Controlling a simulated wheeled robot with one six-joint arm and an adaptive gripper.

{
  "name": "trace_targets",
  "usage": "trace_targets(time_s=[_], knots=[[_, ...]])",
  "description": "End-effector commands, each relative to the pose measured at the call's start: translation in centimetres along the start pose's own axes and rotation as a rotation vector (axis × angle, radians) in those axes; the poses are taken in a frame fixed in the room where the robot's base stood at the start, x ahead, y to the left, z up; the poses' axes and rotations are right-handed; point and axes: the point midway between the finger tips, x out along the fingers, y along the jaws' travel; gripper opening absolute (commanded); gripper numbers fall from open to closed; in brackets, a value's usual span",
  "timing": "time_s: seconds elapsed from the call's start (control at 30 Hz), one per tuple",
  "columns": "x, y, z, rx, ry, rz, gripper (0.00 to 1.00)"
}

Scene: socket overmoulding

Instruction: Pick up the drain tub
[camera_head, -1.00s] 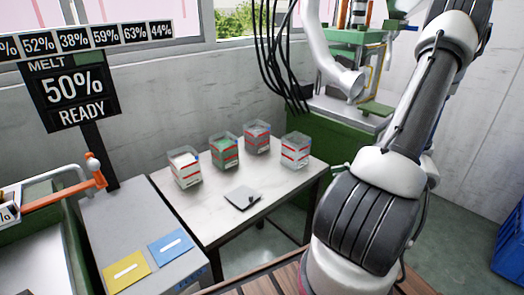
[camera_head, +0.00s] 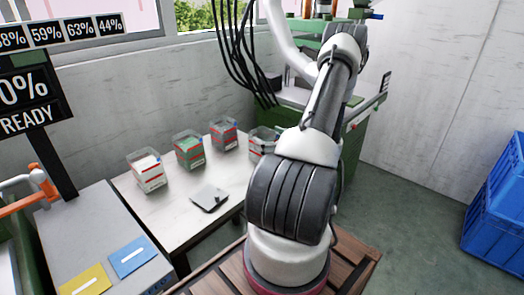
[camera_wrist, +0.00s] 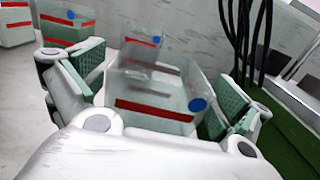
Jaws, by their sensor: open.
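Four clear tubs with red stripes stand on the white table; I cannot read which is the drain tub. The rightmost tub (camera_head: 262,143) is partly hidden by my arm. In the wrist view a clear tub (camera_wrist: 155,112) with a red stripe and a blue dot stands between the fingers of my gripper (camera_wrist: 160,72). My gripper is open, with one green-padded finger on each side of it. I cannot tell whether either pad touches it. My gripper is hidden in the head view.
The other tubs are a white-filled one (camera_head: 148,172), a green-filled one (camera_head: 188,151) and a greyish one (camera_head: 223,135). Black cables (camera_head: 240,60) hang behind, and a green machine base (camera_head: 352,150) stands right.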

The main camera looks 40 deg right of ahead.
Motion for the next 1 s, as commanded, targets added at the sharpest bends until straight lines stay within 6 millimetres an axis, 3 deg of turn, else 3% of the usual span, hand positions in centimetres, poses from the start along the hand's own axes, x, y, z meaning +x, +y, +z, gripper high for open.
trace_targets(time_s=[0.13, 0.4, 0.7, 1.0], knots=[[1.9, 0.1, 0.0, 0.000, 0.001, 0.003, 1.00], [2.3, 0.0, 0.0, 0.000, 0.001, 0.000, 1.00], [2.2, 0.0, 0.0, 0.000, 0.001, 0.001, 0.45], [2.2, 0.0, 0.1, 0.000, 0.001, 0.001, 0.45]])
